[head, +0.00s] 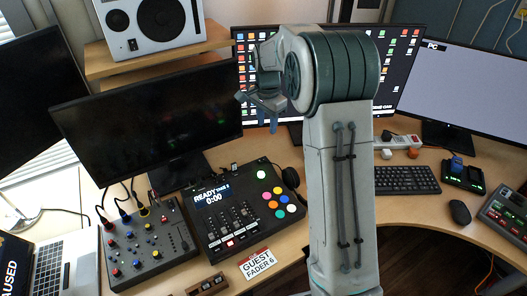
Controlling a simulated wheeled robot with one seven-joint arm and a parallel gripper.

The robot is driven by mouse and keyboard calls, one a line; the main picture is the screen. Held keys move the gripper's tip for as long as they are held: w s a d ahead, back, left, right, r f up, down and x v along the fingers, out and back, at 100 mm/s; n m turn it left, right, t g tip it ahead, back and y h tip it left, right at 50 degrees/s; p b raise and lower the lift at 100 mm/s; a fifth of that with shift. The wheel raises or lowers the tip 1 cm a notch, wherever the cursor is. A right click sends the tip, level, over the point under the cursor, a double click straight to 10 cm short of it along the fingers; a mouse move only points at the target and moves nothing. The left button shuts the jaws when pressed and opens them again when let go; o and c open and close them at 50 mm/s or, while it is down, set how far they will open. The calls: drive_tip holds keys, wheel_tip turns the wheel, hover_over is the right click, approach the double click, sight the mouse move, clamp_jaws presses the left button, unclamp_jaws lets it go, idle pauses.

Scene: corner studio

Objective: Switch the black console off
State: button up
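The black console (268,229) lies on the desk at the middle left, with a lit screen (213,196) reading "READY" and "0:00". It has several faders, coloured round pads at its right side and a lit green light near its top. A small red-lit button shows near its front edge. I cannot make out which part is its power switch. My gripper (267,117) hangs in the air above and behind the console, in front of the monitors, apart from the console. Its fingers point down and look empty; the gap between them is too small to judge.
A grey mixer (150,245) with cables stands left of the console, beside a laptop (62,268). A dark monitor (150,120) stands behind. A "GUEST FADER 6" card (261,263) lies in front. Headphones (293,180) touch or nearly touch its right side. My arm hides the desk's middle.

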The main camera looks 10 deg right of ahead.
sight(264, 159)
drive_tip(key=w+f+m+p, duration=0.1)
drive_tip(key=f, duration=0.5)
drive_tip(key=w+f+p, duration=0.1)
drive_tip(key=w+f, duration=0.1)
drive_tip(key=f, duration=0.4)
drive_tip(key=w+f+m+p, duration=0.1)
drive_tip(key=w+f, duration=0.1)
drive_tip(key=f, duration=0.5)
drive_tip(key=shift+w+d+m+g, duration=0.1)
drive_tip(key=shift+w+m+g, duration=0.1)
drive_tip(key=shift+m+g, duration=0.1)
clamp_jaws()
